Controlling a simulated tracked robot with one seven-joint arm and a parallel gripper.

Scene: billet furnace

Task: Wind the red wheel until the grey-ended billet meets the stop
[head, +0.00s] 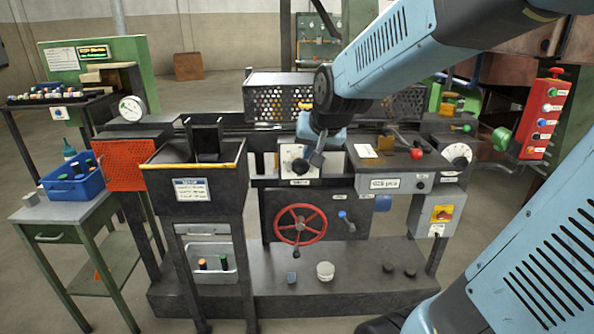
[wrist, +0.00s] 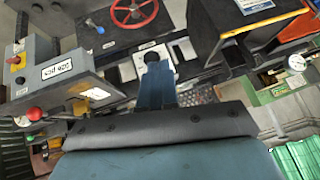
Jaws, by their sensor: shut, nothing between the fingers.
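The red wheel (head: 300,224) is mounted upright on the dark front panel of the machine, below the middle of its top. It also shows in the wrist view (wrist: 134,12), at the top edge and partly cut off. My gripper (head: 317,158) hangs above the wheel, in front of a pale plate on the machine, and is clear of the wheel. In the wrist view my gripper (wrist: 152,58) is shut with nothing in it. I cannot make out a grey-ended billet or the stop; perforated guards (head: 290,97) and my arm cover much of the machine's back.
A black hopper (head: 195,175) stands left of the wheel. A control box (head: 394,183) and a red button pendant (head: 546,115) are at the right. A blue bin (head: 72,187) sits on a green table at the left. A white pot (head: 325,271) stands on the base below.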

